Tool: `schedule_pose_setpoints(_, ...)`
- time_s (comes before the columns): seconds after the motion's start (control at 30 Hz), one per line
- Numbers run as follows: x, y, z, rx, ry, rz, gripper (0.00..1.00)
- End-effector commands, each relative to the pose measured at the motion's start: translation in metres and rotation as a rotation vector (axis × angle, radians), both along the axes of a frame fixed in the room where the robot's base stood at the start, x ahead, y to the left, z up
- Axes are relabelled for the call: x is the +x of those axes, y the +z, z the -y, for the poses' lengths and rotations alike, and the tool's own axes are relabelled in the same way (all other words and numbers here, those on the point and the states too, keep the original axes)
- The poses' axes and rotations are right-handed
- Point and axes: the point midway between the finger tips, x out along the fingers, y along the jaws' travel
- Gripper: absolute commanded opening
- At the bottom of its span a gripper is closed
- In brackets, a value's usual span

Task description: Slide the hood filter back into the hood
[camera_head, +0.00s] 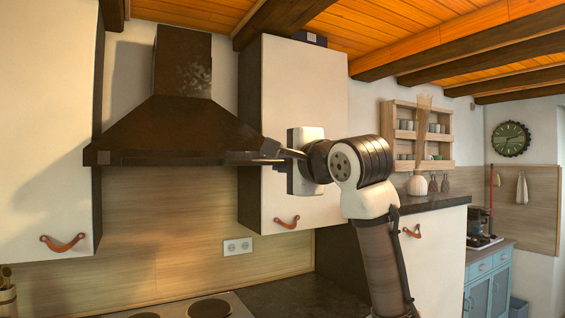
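The dark brown range hood (178,128) hangs on the wall at the left, with a sloped canopy, a flat lower rim and a chimney. My gripper (272,151) is at the right end of the hood's rim, and its fingertips overlap that corner in the picture. Whether they touch it, and whether they are open or shut, I cannot tell. I cannot make out the hood filter. The hood's underside is hidden from this angle.
A white cabinet (290,85) with a leather pull (287,222) stands right behind my gripper. Another white cabinet (45,130) is left of the hood. Below are a cooktop (180,308) and a dark counter (310,296). The space between hood and cooktop is clear.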

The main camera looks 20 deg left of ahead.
Motion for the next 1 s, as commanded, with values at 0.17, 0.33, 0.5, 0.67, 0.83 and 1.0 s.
schedule_pose_setpoints(0.17,0.000,0.002,0.000,0.003,0.001,0.001,0.00)
schedule_pose_setpoints(0.33,0.000,0.002,0.000,0.003,0.000,0.001,0.00)
schedule_pose_setpoints(0.5,0.002,0.002,-0.003,0.003,0.000,0.001,0.00)
schedule_pose_setpoints(0.67,0.007,0.001,-0.009,0.002,0.001,0.000,0.00)
schedule_pose_setpoints(0.83,0.009,0.002,-0.012,0.002,0.000,0.002,0.00)
schedule_pose_setpoints(1.0,0.009,0.002,-0.011,0.002,0.000,0.002,0.00)
